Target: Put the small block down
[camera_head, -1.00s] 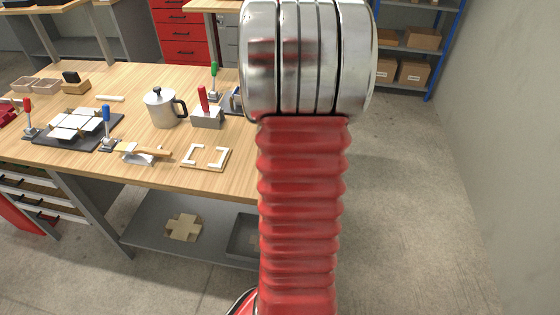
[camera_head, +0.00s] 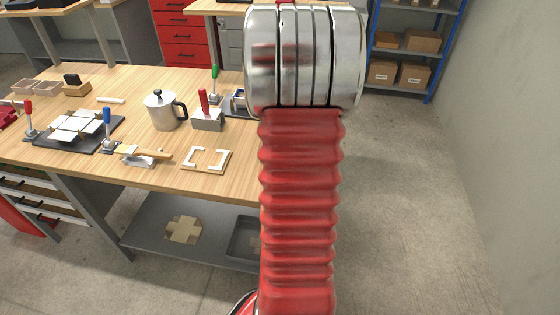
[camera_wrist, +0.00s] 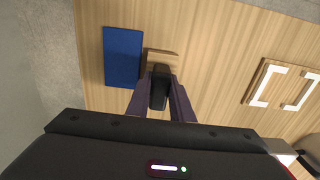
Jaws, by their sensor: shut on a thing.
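In the wrist view, my gripper (camera_wrist: 161,100) is shut on the black upright grip of a small block (camera_wrist: 164,57). The block has a pale wooden base that shows just beyond the fingertips. It appears beside the right edge of a flat blue rectangle (camera_wrist: 122,50) on the wooden bench top. I cannot tell whether the base touches the bench or hangs a little above it. In the head view, my arm hides the gripper, the block and the blue rectangle.
A board with white corner pieces (camera_head: 205,160) lies on the workbench (camera_head: 120,172); it also shows in the wrist view (camera_wrist: 262,79). A metal pot (camera_head: 162,111), a red-handled tool (camera_head: 207,119) and another wooden block with a black grip (camera_head: 76,86) stand farther left.

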